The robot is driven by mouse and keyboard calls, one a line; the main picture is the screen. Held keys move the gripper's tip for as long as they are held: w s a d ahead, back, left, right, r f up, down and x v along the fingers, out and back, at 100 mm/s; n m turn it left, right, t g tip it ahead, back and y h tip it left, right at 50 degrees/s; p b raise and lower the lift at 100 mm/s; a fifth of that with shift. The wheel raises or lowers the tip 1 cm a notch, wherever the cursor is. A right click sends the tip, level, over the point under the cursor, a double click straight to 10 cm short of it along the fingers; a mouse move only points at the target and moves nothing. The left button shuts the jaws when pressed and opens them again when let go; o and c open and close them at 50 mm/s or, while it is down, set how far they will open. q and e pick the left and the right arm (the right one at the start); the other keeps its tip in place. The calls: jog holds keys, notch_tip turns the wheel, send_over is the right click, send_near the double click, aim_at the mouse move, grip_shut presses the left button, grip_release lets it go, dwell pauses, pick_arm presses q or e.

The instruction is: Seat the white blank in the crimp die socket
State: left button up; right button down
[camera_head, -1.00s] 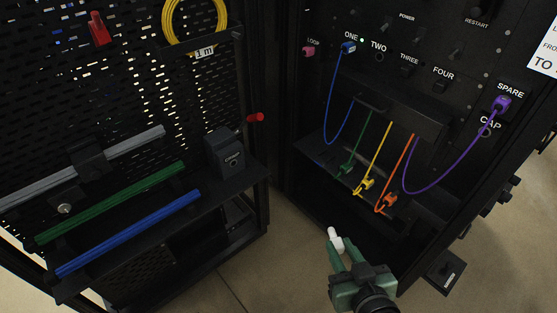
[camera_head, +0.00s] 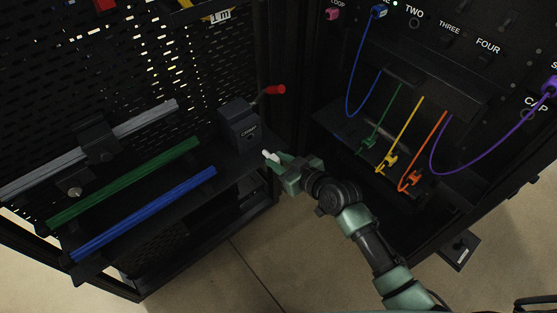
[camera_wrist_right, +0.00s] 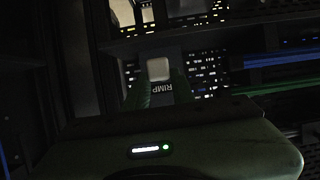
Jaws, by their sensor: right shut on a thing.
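The white blank (camera_head: 267,154) is held at the fingertips of my right gripper (camera_head: 277,160), just right of and below the crimp tool's front. In the right wrist view the blank (camera_wrist_right: 158,69) shows pale between the two green fingers. The crimp tool (camera_head: 236,125) is a black box with a white label and a red-tipped lever (camera_head: 274,90), standing on the shelf's right end. Its upside-down label (camera_wrist_right: 161,87) shows in the wrist view behind the fingers. The blank appears apart from the tool; the die socket itself is too dark to make out. My left gripper is not in view.
Blue (camera_head: 145,213) and green (camera_head: 125,181) bars and a grey rail (camera_head: 40,178) lie left of the tool. A dark pegboard stands behind them. A panel with coloured cables stands at right. Open floor (camera_head: 255,255) lies below.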

aim_at(266, 152)
jog(key=shift+r, duration=0.15)
jog(key=shift+w+a, duration=0.35)
jog(key=shift+w, duration=0.15)
jog(key=shift+w+a+b, duration=0.3)
jog(key=shift+w+a, duration=0.3)
jog(key=shift+w, duration=0.25)
jog(key=shift+w+a+b, duration=0.25)
jog(key=shift+w+a, duration=0.35)
jog(key=shift+w, duration=0.2)
jog(key=shift+w+a, duration=0.15)
jog(key=shift+p, duration=0.3)
jog(key=shift+w+a+b, duration=0.45)
jog(key=shift+w+a, duration=0.1)
jog(key=shift+w, duration=0.25)
jog(key=shift+w+a+b, duration=0.45)
jog(key=shift+w+a, duration=0.1)
jog(key=shift+w, duration=0.2)
dwell(0.5)
jog(key=c, duration=1.1)
grip_release()
jog(key=v, duration=0.7)
jog(key=shift+s+d+p, duration=0.2)
jog(key=shift+s+p, duration=0.1)
jog(key=shift+p, duration=0.05)
